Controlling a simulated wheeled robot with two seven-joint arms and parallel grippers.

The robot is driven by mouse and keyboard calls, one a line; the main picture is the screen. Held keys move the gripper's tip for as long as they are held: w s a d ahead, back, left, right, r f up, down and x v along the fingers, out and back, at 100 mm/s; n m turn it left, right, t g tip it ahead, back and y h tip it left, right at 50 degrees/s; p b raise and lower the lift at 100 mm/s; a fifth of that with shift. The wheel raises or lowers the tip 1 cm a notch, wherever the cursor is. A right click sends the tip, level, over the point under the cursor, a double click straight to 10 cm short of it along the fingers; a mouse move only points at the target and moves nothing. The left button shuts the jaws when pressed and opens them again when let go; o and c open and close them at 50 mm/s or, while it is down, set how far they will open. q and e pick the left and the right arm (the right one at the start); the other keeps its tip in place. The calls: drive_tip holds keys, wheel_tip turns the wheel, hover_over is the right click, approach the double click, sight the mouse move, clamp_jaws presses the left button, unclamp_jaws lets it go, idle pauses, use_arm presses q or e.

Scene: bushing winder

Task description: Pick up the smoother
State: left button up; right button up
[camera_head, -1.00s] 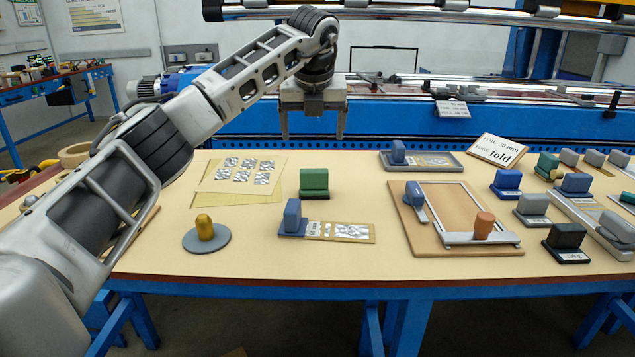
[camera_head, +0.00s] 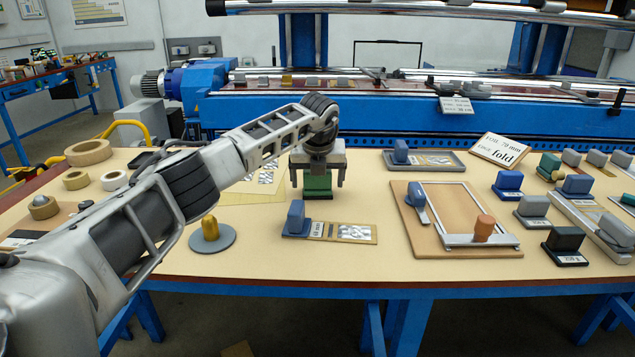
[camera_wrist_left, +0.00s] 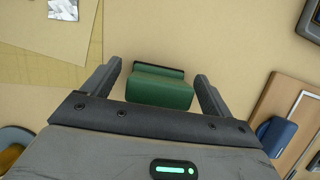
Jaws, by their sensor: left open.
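A green block-shaped tool (camera_head: 317,186), which looks like the smoother, stands on the table near the middle. It also shows in the left wrist view (camera_wrist_left: 160,88), with a thick green upper part and a thin darker strip along its far edge. My left gripper (camera_head: 317,180) is open above it, pointing down. In the left wrist view the two fingers (camera_wrist_left: 157,73) are on either side of the green tool, with gaps on both sides. The gripper hides the tool's top in the head view. My right gripper is not in view.
A blue-handled piece on a labelled strip (camera_head: 357,232) lies just in front of the green tool. A grey disc with a yellow knob (camera_head: 225,240) is at front left. A brown board with a metal frame (camera_head: 410,240) is to the right. A blue machine (camera_head: 380,113) stands behind the table.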

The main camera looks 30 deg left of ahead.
use_arm(q)
drive_tip(key=shift+f, duration=0.15)
drive_tip(key=shift+c, duration=0.3)
drive_tip(key=c, duration=1.1)
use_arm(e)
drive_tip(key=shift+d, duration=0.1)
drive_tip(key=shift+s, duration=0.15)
use_arm(q)
drive_tip(key=shift+r, duration=0.55)
wheel_tip(320, 180, up, 2)
drive_tip(key=shift+d+r+b, duration=0.1)
drive_tip(key=shift+r+b, duration=0.1)
drive_tip(key=shift+b, duration=0.4)
drive_tip(key=s+d+r+b, duration=0.1)
drive_tip(key=s+d+r, duration=0.1)
drive_tip(key=d+r, duration=0.1)
drive_tip(key=s+d+r+b, duration=0.1)
drive_tip(key=s+d+r, duration=0.2)
drive_tip(key=d, duration=0.1)
drive_tip(key=s+d+r+b, duration=0.1)
drive_tip(key=s+d+r, duration=0.2)
drive_tip(key=d, duration=0.1)
drive_tip(key=shift+s+r, duration=0.1)
drive_tip(key=shift+r, duration=0.2)
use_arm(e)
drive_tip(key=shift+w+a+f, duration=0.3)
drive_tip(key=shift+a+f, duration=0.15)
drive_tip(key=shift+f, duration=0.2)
